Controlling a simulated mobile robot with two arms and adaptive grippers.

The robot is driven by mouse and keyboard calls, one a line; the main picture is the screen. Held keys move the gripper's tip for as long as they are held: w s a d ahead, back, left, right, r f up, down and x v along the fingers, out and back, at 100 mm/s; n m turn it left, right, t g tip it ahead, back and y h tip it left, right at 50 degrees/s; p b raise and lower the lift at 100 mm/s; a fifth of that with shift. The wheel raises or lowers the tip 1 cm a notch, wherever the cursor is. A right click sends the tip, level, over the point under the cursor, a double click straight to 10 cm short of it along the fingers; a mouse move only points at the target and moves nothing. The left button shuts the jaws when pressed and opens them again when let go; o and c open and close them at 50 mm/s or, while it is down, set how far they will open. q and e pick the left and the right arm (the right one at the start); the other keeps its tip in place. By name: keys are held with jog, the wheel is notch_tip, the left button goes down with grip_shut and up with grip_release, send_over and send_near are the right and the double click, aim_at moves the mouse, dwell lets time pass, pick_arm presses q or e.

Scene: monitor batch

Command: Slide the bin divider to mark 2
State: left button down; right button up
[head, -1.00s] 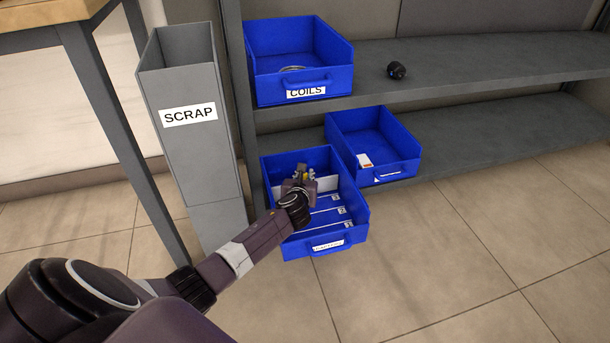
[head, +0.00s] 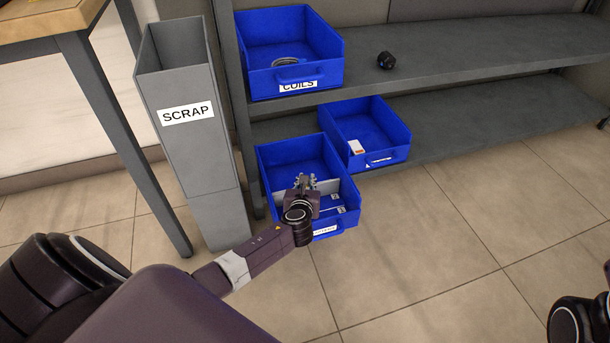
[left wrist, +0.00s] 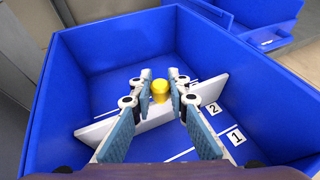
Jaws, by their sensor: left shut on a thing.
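The blue bin (head: 348,218) with the divider stands on the floor in front of the shelf. The white divider (left wrist: 207,93) spans it crosswise, with a yellow knob (left wrist: 160,90) at its middle. My left gripper (head: 305,182) reaches into the bin and is shut on the divider's knob; its fingers (left wrist: 160,88) flank the knob in the left wrist view. The label for mark 2 (left wrist: 214,108) lies just on the near side of the divider's right end. The label for mark 1 (left wrist: 236,135) lies nearer the front. My fingers hide part of the divider and marking lines.
A grey SCRAP bin (head: 190,150) stands close to the left. A second blue bin (head: 388,160) stands behind right, and the COILS bin (head: 325,80) is on the shelf above. A small black object (head: 385,60) lies on the shelf. Floor to the right is clear.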

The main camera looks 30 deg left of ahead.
pick_arm(q)
jog(key=c, duration=1.8)
grip_release()
jog(key=v, duration=1.2)
